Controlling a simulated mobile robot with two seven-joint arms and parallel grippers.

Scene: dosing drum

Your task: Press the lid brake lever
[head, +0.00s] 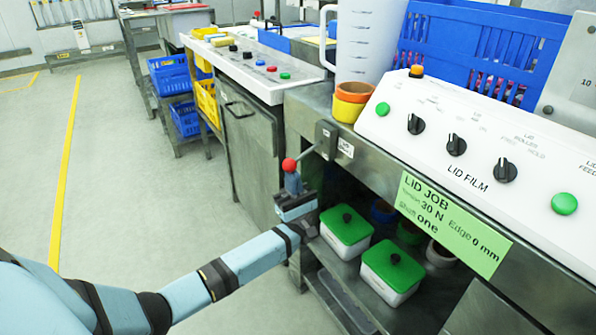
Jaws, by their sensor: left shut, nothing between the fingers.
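The lid brake lever has a red ball knob (290,165) on a thin grey rod, which runs up and right to a metal bracket (326,138) on the front edge of the bench. My left gripper (292,179) is shut and empty, with its fingers pointing up. Its fingertips are right below the red knob in the picture; I cannot tell whether they touch it. My left arm reaches in from the lower left. My right gripper is not in view.
Two white tubs with green lids (346,224) stand on the shelf close to my left wrist. Above is the sloped LID FILM panel (455,150) with black knobs and green buttons. A green LID JOB card (453,222) hangs on the bench front. The floor at left is clear.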

